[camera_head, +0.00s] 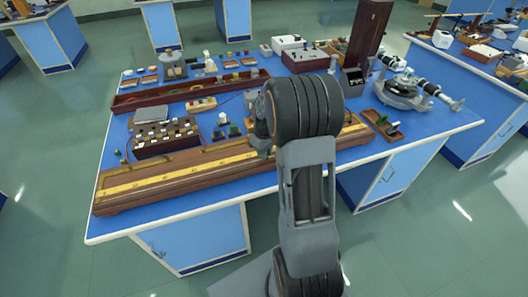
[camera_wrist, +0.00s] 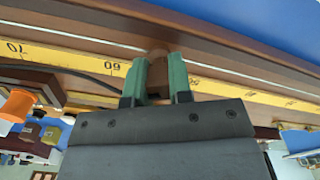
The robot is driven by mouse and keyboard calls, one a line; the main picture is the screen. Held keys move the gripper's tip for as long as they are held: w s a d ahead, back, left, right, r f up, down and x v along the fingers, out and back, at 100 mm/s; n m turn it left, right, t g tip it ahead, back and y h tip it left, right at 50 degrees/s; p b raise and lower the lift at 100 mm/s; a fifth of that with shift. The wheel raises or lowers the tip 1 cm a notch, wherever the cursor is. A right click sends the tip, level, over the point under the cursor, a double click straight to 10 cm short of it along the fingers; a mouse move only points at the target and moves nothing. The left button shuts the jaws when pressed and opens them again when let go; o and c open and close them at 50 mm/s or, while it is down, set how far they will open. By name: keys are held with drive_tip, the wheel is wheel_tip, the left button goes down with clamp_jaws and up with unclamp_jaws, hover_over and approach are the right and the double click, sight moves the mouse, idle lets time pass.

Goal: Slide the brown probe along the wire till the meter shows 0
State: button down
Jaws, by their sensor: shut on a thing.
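The long wooden wire board (camera_head: 125,203) with its yellow scale lies along the front of the blue bench. In the wrist view, the wire (camera_wrist: 80,36) runs as a thin bright line beside the scale (camera_wrist: 85,62). My gripper (camera_wrist: 158,75) has its two green fingers shut on the brown probe (camera_wrist: 157,68), which stands over the scale a little to the right of the 60 mark. Whether the probe touches the wire cannot be told. In the head view my arm hides the probe and most of my gripper. No meter reading is legible.
Behind the board stand a dark box with pale knobs (camera_head: 165,138), a long wooden tray (camera_head: 190,91) and small instruments. A wooden tray (camera_head: 383,124) and a grey optical instrument (camera_head: 405,92) are at the right. The floor before the bench is clear.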

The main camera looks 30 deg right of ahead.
drive_tip(key=shift+s+a+f, duration=0.1)
drive_tip(key=shift+s+f, duration=0.1)
drive_tip(key=shift+f, duration=0.15)
idle(1.9)
idle(1.2)
drive_tip(key=c, duration=0.9)
unclamp_jaws()
drive_tip(key=shift+c, duration=0.2)
drive_tip(key=shift+r, duration=0.1)
drive_tip(key=shift+w, duration=0.1)
drive_tip(key=shift+r, duration=0.35)
wheel_tip(320, 180, up, 13)
drive_tip(key=shift+r, duration=0.15)
